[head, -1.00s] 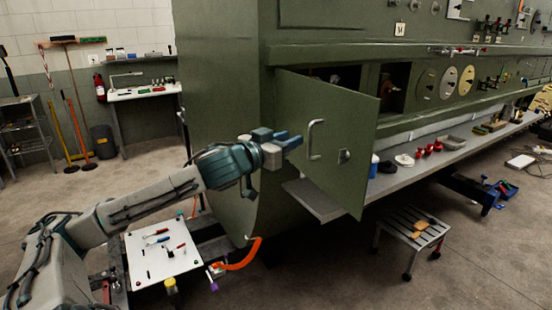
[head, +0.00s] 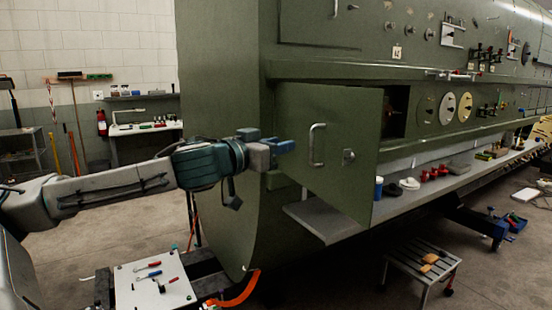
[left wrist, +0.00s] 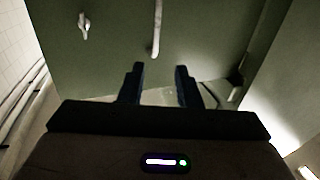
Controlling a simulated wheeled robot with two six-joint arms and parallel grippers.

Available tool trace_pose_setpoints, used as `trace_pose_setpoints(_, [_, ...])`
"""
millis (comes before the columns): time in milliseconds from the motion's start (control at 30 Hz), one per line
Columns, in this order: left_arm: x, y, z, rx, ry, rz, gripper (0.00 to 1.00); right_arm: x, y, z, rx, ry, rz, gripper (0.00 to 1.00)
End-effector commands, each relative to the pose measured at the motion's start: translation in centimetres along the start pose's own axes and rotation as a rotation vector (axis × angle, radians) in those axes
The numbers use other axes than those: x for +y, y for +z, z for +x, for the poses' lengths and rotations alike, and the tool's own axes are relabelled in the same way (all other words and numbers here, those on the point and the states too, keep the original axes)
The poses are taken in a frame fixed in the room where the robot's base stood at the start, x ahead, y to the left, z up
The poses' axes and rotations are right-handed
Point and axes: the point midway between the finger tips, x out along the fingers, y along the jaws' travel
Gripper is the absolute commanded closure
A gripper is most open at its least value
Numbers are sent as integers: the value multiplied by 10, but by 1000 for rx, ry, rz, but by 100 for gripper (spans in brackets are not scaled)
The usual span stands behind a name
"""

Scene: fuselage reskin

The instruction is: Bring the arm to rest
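My left gripper (head: 286,147) is in front of the green fuselage, just left of an open green door (head: 332,150) with a pale handle (head: 317,145) and a small latch (head: 348,156). In the left wrist view my left gripper (left wrist: 160,72) has its two blue fingers apart with nothing between them. The door's handle (left wrist: 156,28) and latch (left wrist: 84,25) show beyond the fingertips, and the fingers appear clear of the handle. My right gripper is not in view.
A grey shelf (head: 330,222) runs along the fuselage below the door, with red parts and cups farther right. A white board (head: 150,285) with tools lies below my left arm. A step stool (head: 420,268) stands on the floor. Open floor lies at the left.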

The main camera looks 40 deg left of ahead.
Motion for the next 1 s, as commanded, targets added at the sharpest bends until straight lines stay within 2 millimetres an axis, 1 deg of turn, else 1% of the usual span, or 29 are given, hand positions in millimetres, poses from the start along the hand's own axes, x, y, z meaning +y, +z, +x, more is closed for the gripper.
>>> trace_pose_setpoints(200, [0, 0, -2, 0, -1, 0, 70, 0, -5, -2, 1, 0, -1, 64])
trace_pose_setpoints(667, [0, 0, -2, 0, -1, 0, 70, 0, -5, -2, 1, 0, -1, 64])
trace_pose_setpoints(767, [-6, 4, 3, -2, -8, -6, 70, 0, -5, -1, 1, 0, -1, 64])
trace_pose_setpoints(867, [-26, 20, 18, -9, -32, -22, 70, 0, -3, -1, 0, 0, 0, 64])
trace_pose_setpoints(967, [-61, 56, 42, -32, -78, -41, 70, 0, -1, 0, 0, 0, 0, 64])
trace_pose_setpoints(1000, [-78, 77, 52, -48, -104, -49, 70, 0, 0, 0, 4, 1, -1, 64])
